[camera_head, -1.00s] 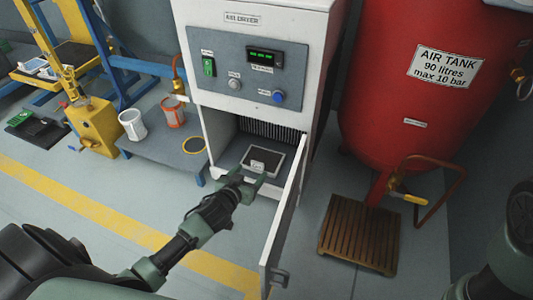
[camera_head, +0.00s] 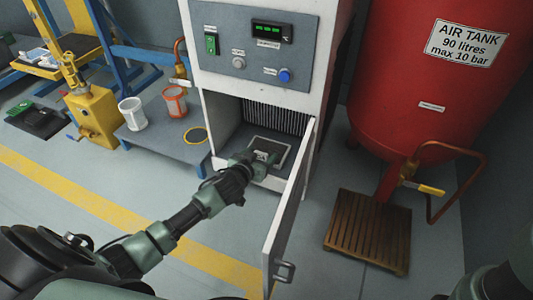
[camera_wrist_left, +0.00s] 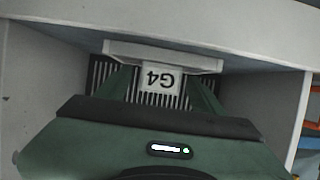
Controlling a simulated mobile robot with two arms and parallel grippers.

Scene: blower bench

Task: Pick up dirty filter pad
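The dirty filter pad (camera_head: 271,146) is a dark grey panel with a pale frame, lying in the open lower compartment of the air dryer (camera_head: 245,100). My left gripper (camera_head: 264,157) reaches into the compartment mouth at the pad's near edge. Its green fingers are apart, one on each side of the tab (camera_wrist_left: 160,92). I cannot tell whether they touch it. The gripper hides part of the pad. My right gripper is out of view.
The dryer's door (camera_head: 290,215) stands open just right of my left arm. A blue-grey bench (camera_head: 160,145) with a white cup (camera_head: 132,113) and an orange cup (camera_head: 175,101) is at left. A wooden slatted stand (camera_head: 368,232) lies at right.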

